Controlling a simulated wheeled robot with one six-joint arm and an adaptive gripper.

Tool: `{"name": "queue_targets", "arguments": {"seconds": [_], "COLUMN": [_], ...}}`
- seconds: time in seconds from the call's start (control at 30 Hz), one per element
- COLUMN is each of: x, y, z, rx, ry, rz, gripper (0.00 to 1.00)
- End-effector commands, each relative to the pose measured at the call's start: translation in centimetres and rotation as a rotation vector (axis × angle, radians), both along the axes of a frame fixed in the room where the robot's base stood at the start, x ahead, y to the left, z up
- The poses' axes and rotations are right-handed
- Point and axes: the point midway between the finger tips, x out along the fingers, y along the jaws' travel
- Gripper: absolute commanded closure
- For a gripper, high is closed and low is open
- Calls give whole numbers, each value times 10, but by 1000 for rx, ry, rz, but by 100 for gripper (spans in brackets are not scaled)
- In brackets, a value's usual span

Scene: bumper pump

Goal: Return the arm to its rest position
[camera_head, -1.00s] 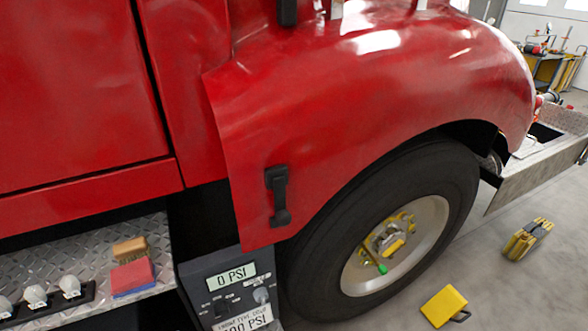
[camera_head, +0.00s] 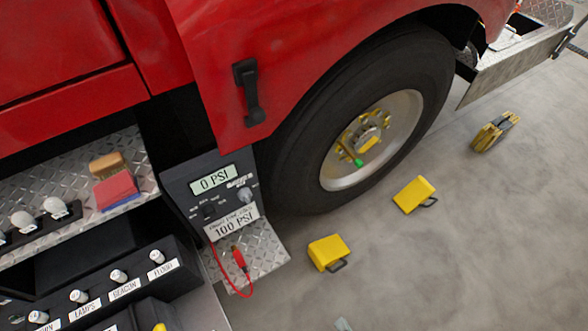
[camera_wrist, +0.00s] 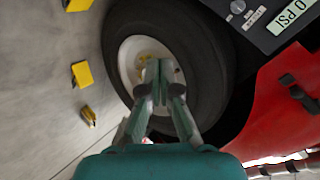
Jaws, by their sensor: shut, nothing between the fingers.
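My gripper (camera_wrist: 160,68) shows in the wrist view with its two fingers together and nothing between them. Behind it in that view is the truck's front wheel (camera_wrist: 208,50). I cannot tell the distance between the fingertips and the wheel. In the head view the same wheel (camera_head: 425,75) has a pale hub with yellow parts and a green-tipped piece. The arm is not clearly in the head view; a small pale shape at the bottom edge is too little to identify.
The pump panel (camera_head: 183,188) reads 0 PSI, above a 100 PSI label. A red hose fitting (camera_head: 240,258) lies on the step below it. Yellow chocks (camera_head: 328,252) and (camera_head: 414,194) and a folded yellow item (camera_head: 494,132) lie on otherwise open floor.

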Motion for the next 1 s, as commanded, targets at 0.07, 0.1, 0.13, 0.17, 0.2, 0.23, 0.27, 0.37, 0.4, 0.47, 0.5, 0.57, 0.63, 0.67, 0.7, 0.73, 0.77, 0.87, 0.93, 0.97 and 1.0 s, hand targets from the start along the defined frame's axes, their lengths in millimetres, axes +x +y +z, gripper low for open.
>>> {"name": "queue_targets", "arguments": {"seconds": [0.07, 0.1, 0.13, 0.17, 0.2, 0.23, 0.27, 0.37, 0.4, 0.47, 0.5, 0.57, 0.63, 0.67, 0.7, 0.73, 0.77, 0.87, 0.93, 0.97, 1.0], "x": [-17, -24, -29, -35, -42, -47, -52, -67, -71, -77, -80, -83, -86, -86, -87, -87, -87, -86, -86, -86, -86], "y": [-19, -27, -33, -38, -44, -48, -52, -61, -63, -65, -66, -67, -67, -67, -67, -67, -67, -67, -67, -67, -67], "z": [17, 27, 35, 43, 55, 64, 72, 101, 112, 125, 133, 141, 147, 149, 150, 151, 151, 151, 150, 150, 150], "rx": [-118, -182, -232, -281, -346, -396, -445, -596, -648, -713, -749, -790, -821, -829, -836, -838, -839, -839, -837, -837, -836], "ry": [-74, -113, -144, -172, -209, -237, -262, -337, -364, -395, -413, -433, -447, -451, -454, -455, -456, -456, -456, -456, -455], "rz": [3, 8, 13, 19, 26, 33, 40, 65, 74, 86, 93, 102, 109, 110, 112, 113, 113, 113, 113, 112, 113], "gripper": [100, 100, 100, 100, 100, 100, 100, 100, 100, 100, 100, 100, 100, 100, 100, 100, 100, 100, 100, 100, 100]}}
